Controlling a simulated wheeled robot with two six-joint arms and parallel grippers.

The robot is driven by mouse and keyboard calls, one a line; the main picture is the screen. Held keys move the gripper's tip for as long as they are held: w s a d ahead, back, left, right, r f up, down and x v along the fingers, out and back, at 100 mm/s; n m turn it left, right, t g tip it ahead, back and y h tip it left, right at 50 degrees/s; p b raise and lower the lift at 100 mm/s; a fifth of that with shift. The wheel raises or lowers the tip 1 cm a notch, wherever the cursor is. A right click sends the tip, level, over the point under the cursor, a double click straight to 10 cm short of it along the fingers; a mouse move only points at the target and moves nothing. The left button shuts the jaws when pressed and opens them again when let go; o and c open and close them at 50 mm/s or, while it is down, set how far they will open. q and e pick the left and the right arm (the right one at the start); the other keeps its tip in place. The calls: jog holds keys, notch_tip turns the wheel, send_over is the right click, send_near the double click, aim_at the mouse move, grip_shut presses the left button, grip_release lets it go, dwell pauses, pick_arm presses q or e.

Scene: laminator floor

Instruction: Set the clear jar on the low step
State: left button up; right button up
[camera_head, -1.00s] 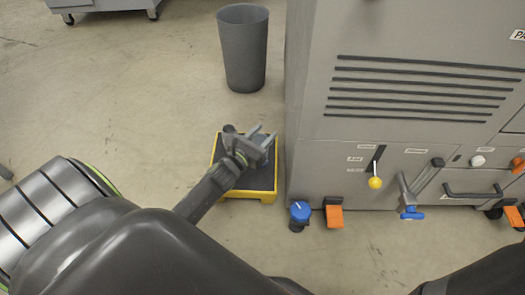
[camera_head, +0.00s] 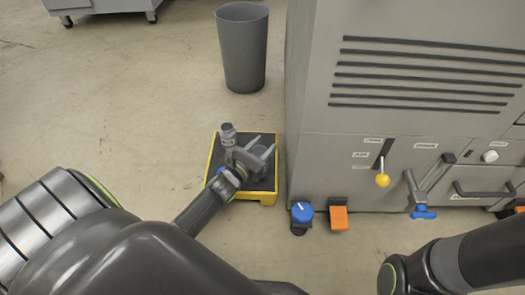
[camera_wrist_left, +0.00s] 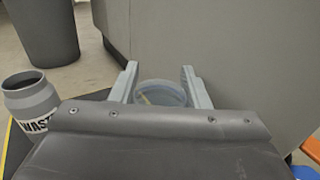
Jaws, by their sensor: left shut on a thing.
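The low step (camera_head: 213,172) has a black top and a yellow rim and stands on the floor left of the grey machine. My left gripper (camera_head: 261,146) is over the step. It is shut on the clear jar (camera_head: 259,153), which is small in the head view. In the left wrist view the round rim of the clear jar (camera_wrist_left: 161,94) shows between the two fingertips (camera_wrist_left: 160,82). Its lower part is hidden behind my gripper's body, so I cannot tell whether it touches the step. My right gripper is out of view.
A grey can marked "WASTE" (camera_wrist_left: 35,102) stands at the step, close left of my left gripper; it also shows in the head view (camera_head: 228,134). A grey bin (camera_head: 243,50) stands behind.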

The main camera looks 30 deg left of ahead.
pick_arm(q)
jog(key=shift+f, duration=0.15)
jog(key=o, duration=1.4)
jog(key=shift+r, duration=0.25)
jog(key=s+p, duration=0.3)
jog(key=s, duration=0.9)
jog(key=shift+a, duration=0.2)
